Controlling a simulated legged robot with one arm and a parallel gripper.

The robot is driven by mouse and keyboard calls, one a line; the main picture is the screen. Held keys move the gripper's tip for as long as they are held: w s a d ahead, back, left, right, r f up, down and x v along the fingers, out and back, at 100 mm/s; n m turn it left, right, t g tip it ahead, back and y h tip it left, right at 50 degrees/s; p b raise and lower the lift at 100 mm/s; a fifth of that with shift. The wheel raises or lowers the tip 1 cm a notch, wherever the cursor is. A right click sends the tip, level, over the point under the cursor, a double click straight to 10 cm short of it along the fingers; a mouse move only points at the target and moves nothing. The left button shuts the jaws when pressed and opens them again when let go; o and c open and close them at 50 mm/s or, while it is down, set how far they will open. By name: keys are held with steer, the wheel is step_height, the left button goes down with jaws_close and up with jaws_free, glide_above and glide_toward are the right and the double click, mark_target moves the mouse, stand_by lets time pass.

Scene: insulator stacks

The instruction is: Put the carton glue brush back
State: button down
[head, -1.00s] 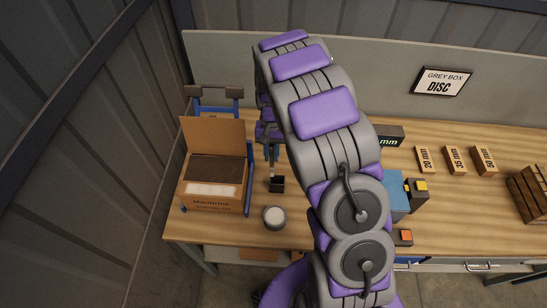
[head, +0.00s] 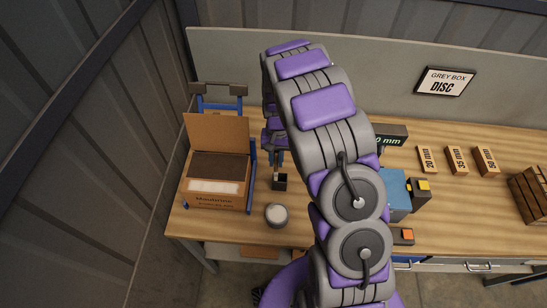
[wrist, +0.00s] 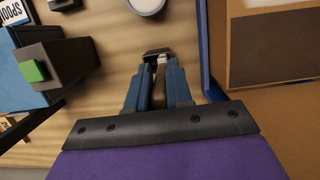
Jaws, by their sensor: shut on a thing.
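The glue brush shows in the wrist view as a pale, narrow piece (wrist: 161,72) between the blue fingers of my gripper (wrist: 160,82), which is shut on it. A small black holder (wrist: 157,54) lies just beyond the fingertips, in line with the brush. The holder (head: 280,183) also shows in the head view on the bench, right of the carton, with my gripper (head: 278,160) directly above it. The brush's lower end meets the holder's opening in the picture; I cannot tell how far inside it is. My arm hides much of the gripper in the head view.
An open cardboard carton (head: 215,202) stands left of the holder, beside a blue frame (head: 252,180). A round pale-topped pot (head: 276,215) stands in front. A blue box (head: 396,190) and black-and-yellow block (head: 420,193) stand right of my arm.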

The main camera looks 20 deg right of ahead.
steer(key=c, duration=1.1)
jaws_free()
steer(key=d, duration=0.3)
steer(key=shift+d, duration=0.2)
steer(key=shift+o, duration=0.4)
steer(key=shift+a, duration=0.1)
steer(key=shift+a+r, duration=0.25)
steer(key=shift+a, duration=0.5)
steer(key=shift+a+r, duration=0.25)
steer(key=shift+a, duration=0.5)
steer(key=v, duration=1.2)
steer(key=s+d+r+b, duration=0.2)
steer(key=s+d+b, duration=0.15)
steer(key=s, duration=0.25)
steer(key=s+f+n+b, duration=0.1)
steer(key=s+b, duration=0.2)
steer(key=s, duration=0.7)
steer(key=s+a+f+n+b, duration=0.1)
steer(key=s+b, duration=0.3)
steer(key=s, duration=0.6)
steer(key=s+a+f+n+t+b, duration=0.1)
steer(key=s+f+b, duration=0.2)
steer(key=s, duration=0.7)
steer(key=shift+n+h+b, duration=0.3)
steer(key=shift+h+b, duration=0.1)
steer(key=shift+b, duration=0.1)
